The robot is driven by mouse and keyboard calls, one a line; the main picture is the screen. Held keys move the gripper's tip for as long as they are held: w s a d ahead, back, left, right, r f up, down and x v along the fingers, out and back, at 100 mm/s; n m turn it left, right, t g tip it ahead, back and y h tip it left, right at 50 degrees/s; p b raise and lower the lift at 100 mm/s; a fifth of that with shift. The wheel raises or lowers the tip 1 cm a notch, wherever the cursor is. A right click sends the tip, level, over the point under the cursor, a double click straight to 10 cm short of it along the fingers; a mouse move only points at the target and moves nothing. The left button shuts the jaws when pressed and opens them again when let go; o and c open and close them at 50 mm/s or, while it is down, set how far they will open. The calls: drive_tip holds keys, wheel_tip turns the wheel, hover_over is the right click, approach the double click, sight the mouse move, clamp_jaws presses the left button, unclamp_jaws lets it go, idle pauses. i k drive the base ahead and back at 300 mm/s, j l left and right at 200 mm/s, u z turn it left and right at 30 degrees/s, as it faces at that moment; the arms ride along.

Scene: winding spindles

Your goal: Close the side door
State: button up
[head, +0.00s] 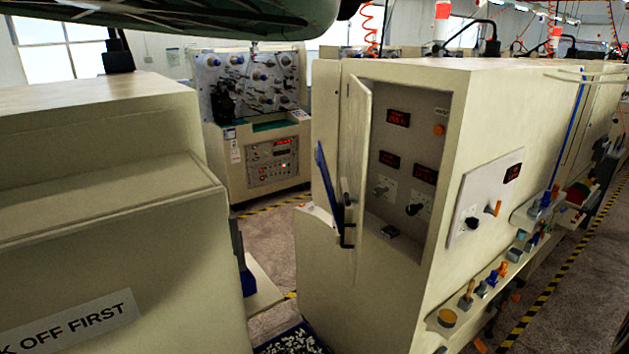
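The side door (358,130) is a narrow cream panel on the cabinet (480,90) right of centre. It stands open, swung outward at the left of the cabinet's opening, and I see it at a steep angle. A black handle (347,236) shows low on the door. The open recess (415,115) shows red digital displays, knobs and sockets. My gripper is not in view.
A large cream machine (110,230) with a printed label fills the left foreground. A narrow strip of floor (275,240) lies between it and the cabinet. A ledge with tools (500,260) runs along the cabinet's right side. A spindle machine (255,120) stands behind.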

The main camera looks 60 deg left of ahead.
sight(353, 183)
drive_tip(key=i+l+u, duration=0.1)
drive_tip(key=i+u, duration=0.15)
drive_tip(key=i, duration=0.2)
drive_tip(key=i+l+u, duration=0.25)
drive_tip(key=i, duration=0.2)
drive_tip(key=i+l+u, duration=0.2)
drive_tip(key=i, duration=0.25)
drive_tip(key=u, duration=2.25)
